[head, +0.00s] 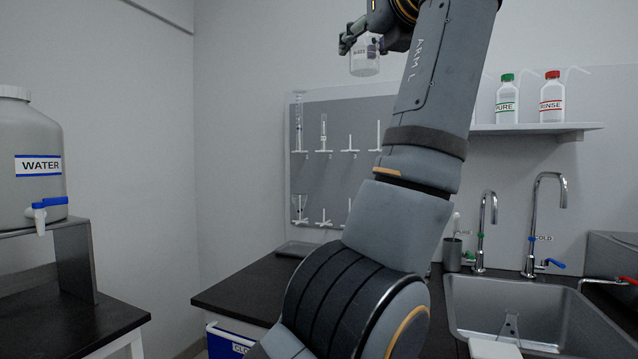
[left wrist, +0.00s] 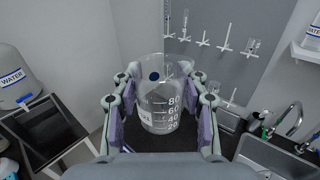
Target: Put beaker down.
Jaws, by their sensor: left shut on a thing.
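My left gripper (head: 362,46) is raised high near the top of the head view, shut on a clear beaker (head: 364,62). The left wrist view shows the beaker (left wrist: 158,100) upright between the two fingers of the left gripper (left wrist: 158,112), with its markings facing the camera. The beaker is in the air, well above the dark counter (head: 240,294). It looks empty, though a small dark blue round spot shows on its upper part in the wrist view. My right gripper is in neither view.
A water tank (head: 32,135) stands on a shelf at left. A pegboard (head: 338,165) hangs on the wall. A sink (head: 530,312) with several taps is at right. Two bottles, green-capped (head: 506,100) and red-capped (head: 552,98), stand on a wall shelf (head: 535,128).

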